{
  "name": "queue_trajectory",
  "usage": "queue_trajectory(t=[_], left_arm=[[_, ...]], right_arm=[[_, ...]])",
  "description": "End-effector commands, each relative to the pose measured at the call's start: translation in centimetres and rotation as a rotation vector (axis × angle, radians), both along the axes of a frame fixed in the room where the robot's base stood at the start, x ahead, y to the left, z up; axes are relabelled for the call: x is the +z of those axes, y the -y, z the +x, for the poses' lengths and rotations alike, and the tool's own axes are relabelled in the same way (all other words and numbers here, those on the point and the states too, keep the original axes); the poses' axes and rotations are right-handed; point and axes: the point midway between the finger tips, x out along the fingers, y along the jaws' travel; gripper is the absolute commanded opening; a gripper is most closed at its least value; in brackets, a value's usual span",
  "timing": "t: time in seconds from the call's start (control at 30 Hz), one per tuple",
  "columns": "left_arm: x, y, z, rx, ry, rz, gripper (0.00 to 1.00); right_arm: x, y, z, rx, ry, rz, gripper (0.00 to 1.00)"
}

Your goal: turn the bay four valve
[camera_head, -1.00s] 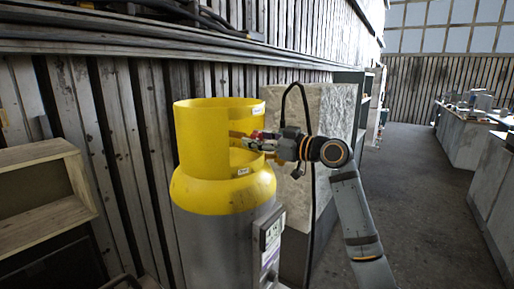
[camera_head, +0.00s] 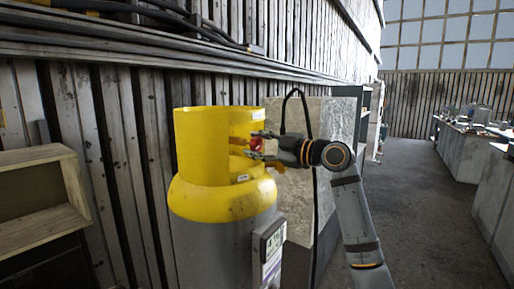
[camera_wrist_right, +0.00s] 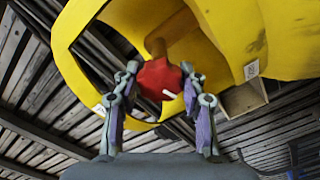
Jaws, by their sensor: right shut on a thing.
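A gas cylinder (camera_head: 225,240) with a grey body stands upright, with a yellow collar (camera_head: 203,140) around its top. In the right wrist view the yellow collar (camera_wrist_right: 270,30) arches around a red valve knob (camera_wrist_right: 158,79) on a brass-coloured stem. My right gripper (camera_head: 257,146) reaches in from the right through the collar's opening. In the right wrist view its fingers (camera_wrist_right: 160,80) sit on both sides of the red knob and are shut on it. The knob (camera_head: 257,144) shows small between the fingers in the head view. My left gripper is not in view.
A label panel (camera_head: 270,248) is on the cylinder's front right. A pale stone-like block (camera_head: 325,125) stands behind the gripper. A wooden shelf (camera_head: 40,195) is at the left, against a plank wall. Workbenches (camera_head: 465,150) line the right, with open floor between.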

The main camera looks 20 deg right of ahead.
Motion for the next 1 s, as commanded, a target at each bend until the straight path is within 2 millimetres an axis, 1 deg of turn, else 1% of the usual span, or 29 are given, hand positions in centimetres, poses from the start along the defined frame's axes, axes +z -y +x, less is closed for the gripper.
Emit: queue_trajectory(t=[0.53,0.57,0.7,1.0], left_arm=[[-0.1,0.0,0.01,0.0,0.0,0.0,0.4],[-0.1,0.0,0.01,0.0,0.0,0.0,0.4],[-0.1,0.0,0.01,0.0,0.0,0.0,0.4],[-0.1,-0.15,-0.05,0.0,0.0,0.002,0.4]], right_arm=[[-0.05,-0.01,0.01,0.001,0.012,-0.017,0.1],[-0.05,-0.01,0.01,0.001,0.012,-0.017,0.46],[-0.05,-0.01,0.01,0.001,0.012,-0.017,0.65],[-0.03,0.06,-0.04,0.0,0.013,-0.017,0.65]])
